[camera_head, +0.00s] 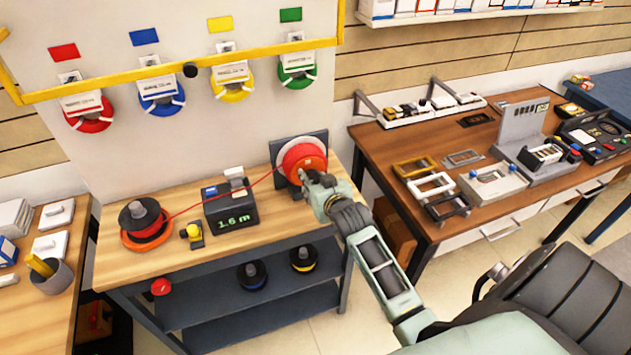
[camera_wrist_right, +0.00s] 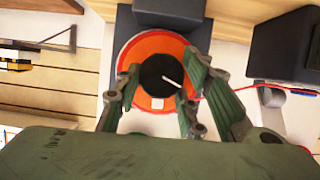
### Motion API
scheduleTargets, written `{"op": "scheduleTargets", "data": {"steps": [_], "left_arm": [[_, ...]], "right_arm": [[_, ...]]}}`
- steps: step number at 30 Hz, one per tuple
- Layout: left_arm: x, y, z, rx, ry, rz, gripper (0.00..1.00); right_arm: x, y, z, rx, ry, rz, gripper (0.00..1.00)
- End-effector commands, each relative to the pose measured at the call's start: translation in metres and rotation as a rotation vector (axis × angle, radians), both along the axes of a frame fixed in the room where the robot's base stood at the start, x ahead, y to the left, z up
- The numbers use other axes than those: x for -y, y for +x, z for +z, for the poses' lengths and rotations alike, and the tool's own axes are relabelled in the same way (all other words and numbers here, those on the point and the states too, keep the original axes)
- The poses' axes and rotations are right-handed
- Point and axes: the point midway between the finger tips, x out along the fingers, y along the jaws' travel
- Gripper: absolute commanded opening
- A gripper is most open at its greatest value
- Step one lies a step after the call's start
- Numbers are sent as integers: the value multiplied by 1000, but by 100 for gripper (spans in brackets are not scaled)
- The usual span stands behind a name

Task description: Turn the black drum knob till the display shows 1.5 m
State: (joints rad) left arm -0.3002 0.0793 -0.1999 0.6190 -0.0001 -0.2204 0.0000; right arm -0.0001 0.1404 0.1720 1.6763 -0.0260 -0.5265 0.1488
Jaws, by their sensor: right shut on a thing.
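The red-orange drum (camera_head: 303,158) stands at the right end of the light wood bench; it also shows in the right wrist view (camera_wrist_right: 137,50). The black knob (camera_wrist_right: 160,74) with a white line sits at its middle. My right gripper (camera_wrist_right: 161,88) is shut on the knob, one finger on each side. In the head view my right gripper (camera_head: 309,181) covers most of the knob. The black meter box (camera_head: 236,210) has a green display (camera_head: 235,222) that reads 1.6 m. My left gripper is not in view.
A red line runs from the drum past the meter box to a black-topped spool (camera_head: 140,217) at the bench's left. A small yellow device (camera_head: 194,235) stands between spool and meter. Coloured coils hang above. A brown table (camera_head: 430,225) with several instruments stands at right.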

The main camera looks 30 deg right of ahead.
Motion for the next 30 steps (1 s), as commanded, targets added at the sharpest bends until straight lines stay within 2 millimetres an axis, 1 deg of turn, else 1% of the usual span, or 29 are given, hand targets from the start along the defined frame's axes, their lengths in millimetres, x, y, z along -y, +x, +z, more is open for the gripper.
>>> {"op": "scheduleTargets", "data": {"steps": [4,11,12,17,26,30], "left_arm": [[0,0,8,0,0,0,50],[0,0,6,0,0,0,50],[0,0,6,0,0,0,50],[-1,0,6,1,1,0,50],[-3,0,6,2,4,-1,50],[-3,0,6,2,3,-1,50]], "right_arm": [[2,-1,1,-16,-46,-4,10],[3,-1,-1,-19,-59,-5,10],[3,-1,-1,-19,-59,-5,37],[2,-1,-2,-19,-58,-4,51],[1,-1,-1,-17,-57,-2,52],[-1,-8,2,-17,-57,-2,52]]}}
